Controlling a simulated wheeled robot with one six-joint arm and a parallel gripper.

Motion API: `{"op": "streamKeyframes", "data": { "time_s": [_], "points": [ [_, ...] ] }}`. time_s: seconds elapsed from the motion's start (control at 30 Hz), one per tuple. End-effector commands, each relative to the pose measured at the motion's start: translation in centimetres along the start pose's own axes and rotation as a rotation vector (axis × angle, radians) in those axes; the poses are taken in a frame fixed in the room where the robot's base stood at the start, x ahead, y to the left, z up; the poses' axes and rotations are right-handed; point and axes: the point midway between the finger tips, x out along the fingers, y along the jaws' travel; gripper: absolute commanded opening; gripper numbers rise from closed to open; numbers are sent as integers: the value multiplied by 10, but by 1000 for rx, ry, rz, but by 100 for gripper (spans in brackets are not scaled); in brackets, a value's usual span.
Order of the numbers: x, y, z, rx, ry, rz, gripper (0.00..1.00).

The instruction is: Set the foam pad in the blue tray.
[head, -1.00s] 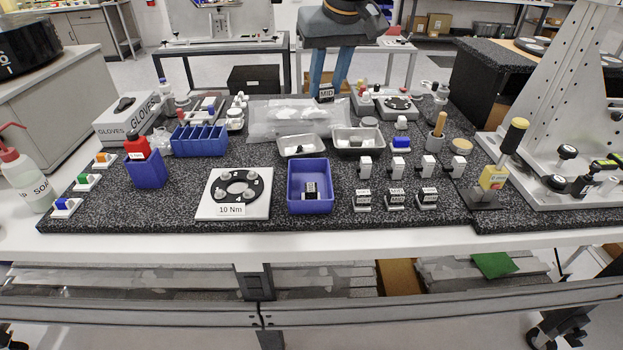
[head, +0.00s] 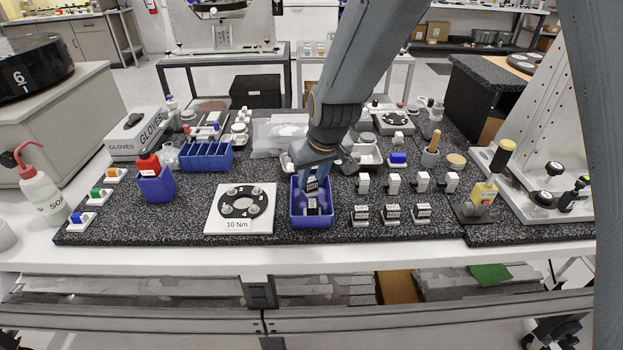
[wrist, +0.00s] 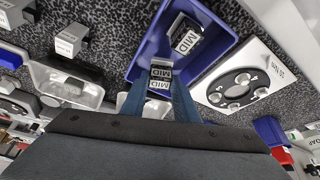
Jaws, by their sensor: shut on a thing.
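The blue tray (head: 311,222) stands on the speckled mat at the middle front; it fills the upper middle of the wrist view (wrist: 151,48). My gripper (wrist: 160,92) is shut on a small dark block with a white MID label, which I take to be the foam pad (wrist: 161,73). In the head view my gripper (head: 313,181) points down over the tray, with the pad (head: 311,185) between its blue fingers. A second dark block labelled MID (wrist: 187,40) lies in the tray. I cannot tell whether the held pad touches it or the tray floor.
A white plate marked 10 Nm (head: 240,225) lies just left of the tray. Several small labelled blocks (head: 391,213) stand right of it. A blue divided bin (head: 206,157) stands at the back left.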

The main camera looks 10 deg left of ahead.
Motion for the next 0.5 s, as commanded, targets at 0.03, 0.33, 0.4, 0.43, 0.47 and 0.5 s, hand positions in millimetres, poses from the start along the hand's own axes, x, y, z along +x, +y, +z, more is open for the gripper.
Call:
{"op": "streamKeyframes", "data": {
  "time_s": [0.03,0.33,0.4,0.43,0.47,0.5],
  "points": [
    [4,0,3,1,-2,0,6],
    [9,0,4,1,1,1,6],
    [10,0,4,1,1,0,6],
    [11,0,4,1,1,0,6],
    [12,0,5,1,0,0,6],
    [13,0,5,1,1,0,6]
  ]
}}
